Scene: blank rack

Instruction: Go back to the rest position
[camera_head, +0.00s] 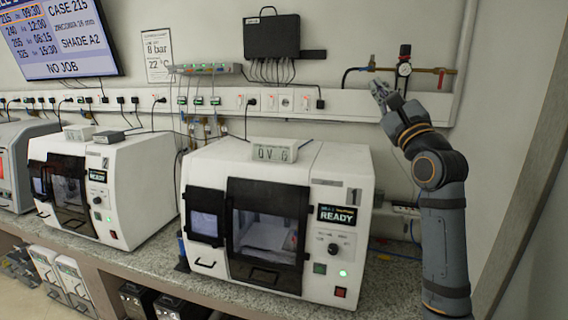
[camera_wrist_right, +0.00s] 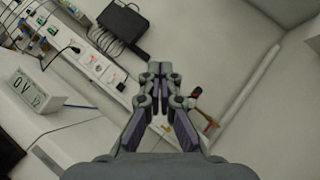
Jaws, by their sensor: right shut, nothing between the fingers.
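My right gripper (camera_head: 381,92) is raised in front of the wall, at the right of the head view, above and to the right of the nearest milling machine. Its fingers are shut and empty. In the right wrist view the gripper (camera_wrist_right: 160,75) points toward the wall, with its fingertips together and nothing between them. My left gripper is not in view.
The machine marked 1 (camera_head: 318,160) stands on the speckled bench (camera_head: 195,283), its screen reading READY. A display box (camera_head: 274,150) sits on top. A brass pipe with a gauge (camera_head: 404,68) is close to my right gripper. Machine 2 (camera_head: 140,165) stands left.

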